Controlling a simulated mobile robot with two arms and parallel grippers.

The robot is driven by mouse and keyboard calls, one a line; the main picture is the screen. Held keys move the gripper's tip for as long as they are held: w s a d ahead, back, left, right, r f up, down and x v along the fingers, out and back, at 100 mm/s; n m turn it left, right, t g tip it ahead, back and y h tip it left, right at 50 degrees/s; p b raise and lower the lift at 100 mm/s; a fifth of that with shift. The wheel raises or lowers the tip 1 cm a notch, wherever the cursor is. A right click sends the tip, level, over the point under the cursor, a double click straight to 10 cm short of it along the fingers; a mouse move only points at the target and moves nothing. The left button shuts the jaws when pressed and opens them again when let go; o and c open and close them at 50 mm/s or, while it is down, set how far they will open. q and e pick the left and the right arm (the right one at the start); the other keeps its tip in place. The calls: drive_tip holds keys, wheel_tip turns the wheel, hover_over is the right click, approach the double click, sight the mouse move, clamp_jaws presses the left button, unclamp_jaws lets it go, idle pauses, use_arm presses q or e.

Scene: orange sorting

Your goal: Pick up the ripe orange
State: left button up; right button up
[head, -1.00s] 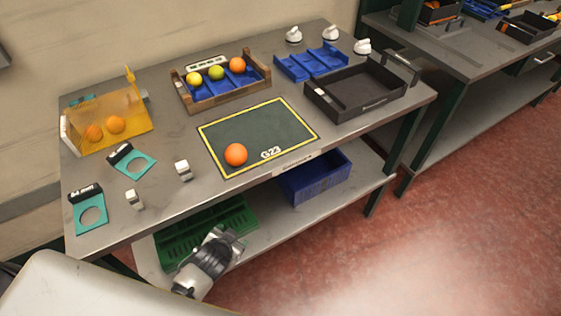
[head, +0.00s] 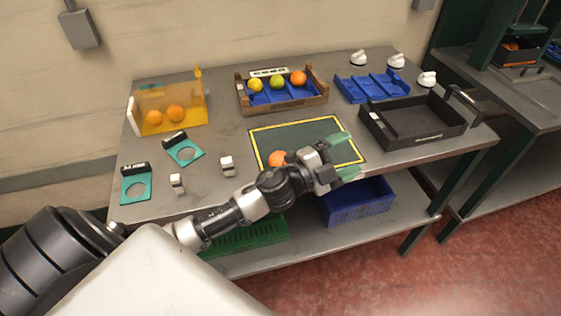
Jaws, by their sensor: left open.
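An orange fruit (head: 277,158) lies on the dark green mat (head: 290,133) with a yellow border, partly hidden behind my left arm. A wooden crate (head: 284,105) with a blue insert at the back holds a yellow fruit (head: 255,84), a yellow-green fruit (head: 277,82) and an orange fruit (head: 298,78). Two more oranges (head: 175,113) sit in a transparent amber bin (head: 190,98) at the left. My left gripper (head: 346,156) is open and empty, over the right front part of the mat, to the right of the orange there. My right gripper is not in view.
A black tray (head: 415,122) and a blue divided tray (head: 372,87) stand at the right, with several white knobbed objects (head: 396,61) behind. Teal ring stands (head: 136,188) and small white blocks (head: 227,166) are at the left front. Blue (head: 357,202) and green crates are on the lower shelf.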

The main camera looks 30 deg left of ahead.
use_arm(q)
drive_tip(key=d+r+m+g+h, duration=0.1)
drive_tip(key=d+m+g+h, duration=0.1)
drive_tip(key=m+g+h, duration=0.3)
drive_tip(key=m+g+y, duration=0.9)
drive_tip(key=g+y, duration=0.2)
drive_tip(key=y, duration=0.2)
hover_over(277, 154)
drive_tip(key=a, duration=0.1)
drive_tip(key=f, duration=0.2)
drive_tip(key=shift+s+a+f, duration=0.15)
drive_tip(key=shift+s+f, duration=0.05)
drive_tip(key=shift+f, duration=0.1)
drive_tip(key=shift+a+f+y, duration=0.2)
drive_tip(key=shift+f+y, duration=0.05)
drive_tip(key=shift+y, duration=0.15)
drive_tip(key=p+x, duration=0.1)
drive_tip(key=x, duration=0.3)
drive_tip(key=shift+d+f, duration=0.15)
drive_tip(key=shift+f, duration=0.1)
drive_tip(key=shift+d+f+p, duration=0.15)
drive_tip(key=shift+f+p, duration=0.15)
drive_tip(key=shift+f, duration=0.3)
drive_tip(key=p+x, duration=0.1)
drive_tip(key=x, duration=0.2)
drive_tip(key=shift+s+f, duration=0.1)
drive_tip(key=shift+f, duration=0.6)
drive_tip(key=shift+c, duration=0.3)
